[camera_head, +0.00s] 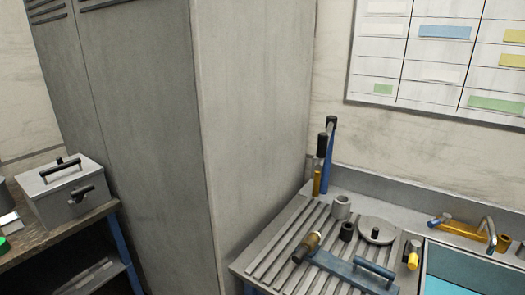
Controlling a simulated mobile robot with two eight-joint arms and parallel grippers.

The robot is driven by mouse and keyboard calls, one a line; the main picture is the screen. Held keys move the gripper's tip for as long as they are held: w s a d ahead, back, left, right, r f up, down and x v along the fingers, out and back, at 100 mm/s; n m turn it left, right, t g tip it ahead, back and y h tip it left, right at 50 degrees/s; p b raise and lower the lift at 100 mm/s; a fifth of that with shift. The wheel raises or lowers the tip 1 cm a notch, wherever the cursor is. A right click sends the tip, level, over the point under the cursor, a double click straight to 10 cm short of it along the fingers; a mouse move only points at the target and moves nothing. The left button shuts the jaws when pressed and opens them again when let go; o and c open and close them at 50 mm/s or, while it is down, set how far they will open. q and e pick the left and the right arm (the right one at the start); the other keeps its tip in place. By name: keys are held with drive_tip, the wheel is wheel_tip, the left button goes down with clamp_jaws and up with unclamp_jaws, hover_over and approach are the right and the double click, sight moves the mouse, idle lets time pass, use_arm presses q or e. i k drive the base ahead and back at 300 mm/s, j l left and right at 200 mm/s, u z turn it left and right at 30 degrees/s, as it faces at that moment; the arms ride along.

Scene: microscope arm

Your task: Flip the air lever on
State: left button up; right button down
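No part is clearly marked as the air lever, so I cannot tell which one it is. An upright blue handle with a black top (327,155) stands at the back left of the slatted counter (270,265), beside a short brass-coloured post (316,184). A yellow-brown fitting with a blue end (462,229) lies along the back of the sink. A small yellow-tipped fitting (412,260) sits at the sink's left edge. Neither of my grippers is in view.
A tall grey cabinet (250,120) stands left of the counter. A grey lidded box (65,195) sits on a wooden bench (50,240) at left. Cups, a round lid (376,231) and a blue handled bar (350,270) crowd the counter. The blue-green sink basin (470,275) is at right.

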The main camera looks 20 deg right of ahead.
sight(415, 245)
drive_tip(key=z, duration=1.95)
drive_tip(key=i+j+z, duration=0.25)
drive_tip(key=k+j, duration=0.05)
drive_tip(key=j, duration=0.05)
